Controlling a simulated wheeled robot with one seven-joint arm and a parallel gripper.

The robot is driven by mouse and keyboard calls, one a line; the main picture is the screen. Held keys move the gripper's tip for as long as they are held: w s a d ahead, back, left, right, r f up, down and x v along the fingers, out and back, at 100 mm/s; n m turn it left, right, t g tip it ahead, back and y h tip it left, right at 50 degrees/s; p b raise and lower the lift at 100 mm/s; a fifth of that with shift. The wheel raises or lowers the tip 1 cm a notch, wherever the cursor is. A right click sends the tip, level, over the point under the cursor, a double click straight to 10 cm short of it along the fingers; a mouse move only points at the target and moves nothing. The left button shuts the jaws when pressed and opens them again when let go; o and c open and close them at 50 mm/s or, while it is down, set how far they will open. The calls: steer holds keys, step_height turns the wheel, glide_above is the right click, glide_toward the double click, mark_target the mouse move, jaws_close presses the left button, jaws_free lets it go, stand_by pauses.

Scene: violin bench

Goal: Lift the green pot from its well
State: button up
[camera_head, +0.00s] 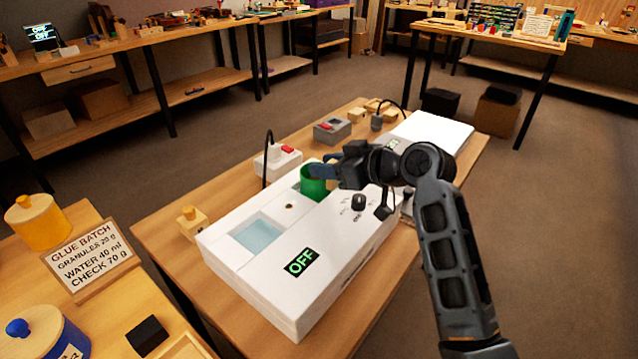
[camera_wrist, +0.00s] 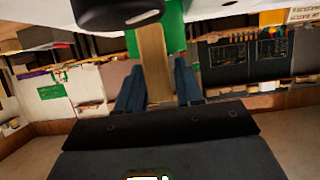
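The green pot (camera_head: 314,184) sits in a round well of the white bench unit (camera_head: 345,232), its rim above the top face. My gripper (camera_head: 321,168) is low over the unit at the pot's rear right side. In the wrist view, the pot (camera_wrist: 172,30) is at the top, with a flat wooden handle (camera_wrist: 152,55) reaching from it towards my gripper. The two blue-grey fingers of my gripper (camera_wrist: 159,80) lie along either side of this handle. They are very close to it; whether they press on it I cannot tell. The handle is hidden in the head view.
The unit has a pale blue square window (camera_head: 256,234), a black knob (camera_head: 358,202) and a display (camera_head: 300,262) reading OFF. A white device with a red switch (camera_head: 277,160) stands behind the pot. A wooden block (camera_head: 191,220) stands to the left. Space above the pot looks clear.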

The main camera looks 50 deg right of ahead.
steer(key=shift+w+f, duration=0.15)
steer(key=shift+w, duration=0.35)
jaws_close()
